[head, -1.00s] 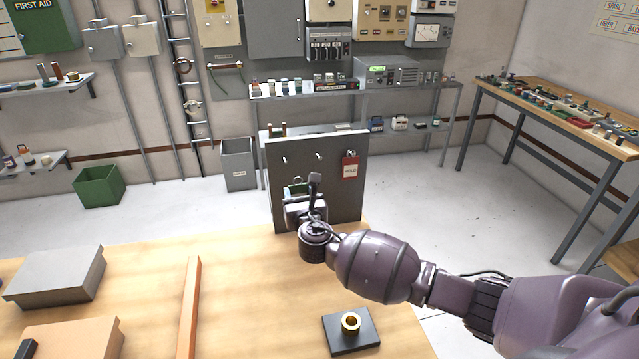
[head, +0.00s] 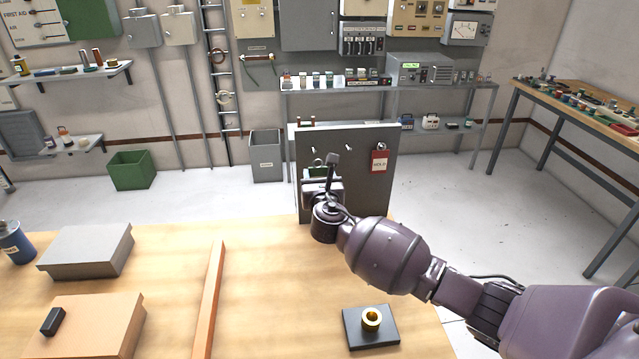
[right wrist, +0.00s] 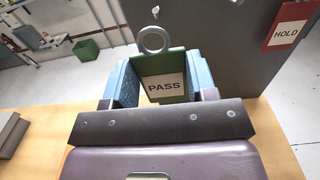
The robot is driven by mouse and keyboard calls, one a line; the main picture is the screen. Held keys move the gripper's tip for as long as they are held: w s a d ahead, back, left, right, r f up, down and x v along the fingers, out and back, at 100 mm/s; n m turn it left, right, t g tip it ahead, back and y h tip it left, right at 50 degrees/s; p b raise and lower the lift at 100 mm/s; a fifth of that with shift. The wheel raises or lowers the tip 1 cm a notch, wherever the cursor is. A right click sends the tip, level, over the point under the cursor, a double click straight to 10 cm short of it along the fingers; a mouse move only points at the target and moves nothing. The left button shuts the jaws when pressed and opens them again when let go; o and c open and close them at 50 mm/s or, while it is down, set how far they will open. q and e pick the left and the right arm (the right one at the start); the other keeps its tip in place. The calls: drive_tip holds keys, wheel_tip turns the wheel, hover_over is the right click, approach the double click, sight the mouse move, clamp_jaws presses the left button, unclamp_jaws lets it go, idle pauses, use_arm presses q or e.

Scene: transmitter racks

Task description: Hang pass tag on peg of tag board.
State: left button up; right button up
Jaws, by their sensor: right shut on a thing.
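The pass tag (right wrist: 172,62) is green with a white PASS label and a metal ring on top. My right gripper (right wrist: 163,75) is shut on it, with a blue finger at each side; it also shows in the head view (head: 321,180). The tag is upright in front of the grey tag board (head: 350,185). A bare peg (head: 313,148) sticks out at the board's upper left. In the right wrist view this peg (right wrist: 155,11) appears just above the ring, apart from it. A second bare peg (head: 346,149) is to its right. My left gripper is not in view.
A red HOLD tag (head: 379,162) hangs at the board's right. The tabletop before the board is mostly clear.

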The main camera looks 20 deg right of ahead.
drive_tip(key=shift+b+x, duration=0.75)
drive_tip(key=shift+x, duration=0.45)
drive_tip(key=shift+w, duration=0.15)
drive_tip(key=shift+w, duration=0.1)
drive_tip(key=shift+r, duration=0.1)
drive_tip(key=shift+x, duration=0.85)
drive_tip(key=shift+w+d, duration=0.2)
drive_tip(key=shift+w, duration=0.4)
drive_tip(key=shift+w+b, duration=0.2)
drive_tip(key=shift+b, duration=0.1)
drive_tip(key=shift+w+d, duration=0.1)
idle(0.5)
